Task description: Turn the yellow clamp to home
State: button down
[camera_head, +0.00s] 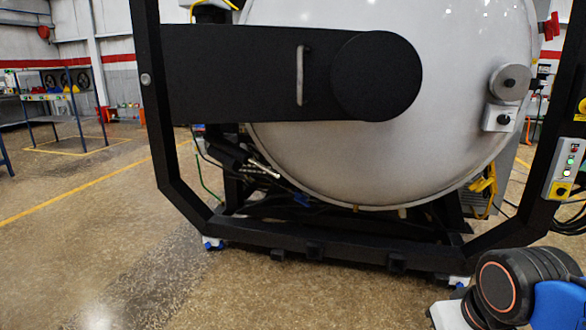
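A yellow clamp (484,185) sits low on the right rim of the large white furnace door (400,150). It is small in the picture, and I cannot tell its exact turn angle. A red clamp-like part (549,27) sits higher on the right rim. My gripper is not in view; only part of my arm shows at the lower right.
A black frame (330,252) surrounds the round door, with its lower bar near the floor. A wide black door arm (230,75) with a handle crosses the upper left. A control box (565,168) is on the right post. Open floor (120,240) lies at the left.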

aim_at(481, 181)
jog(key=z, duration=0.5)
jog(key=i+z, duration=0.2)
jog(key=z, duration=0.15)
jog(key=i+z, duration=0.5)
jog(key=z, duration=0.2)
jog(key=i+j, duration=0.2)
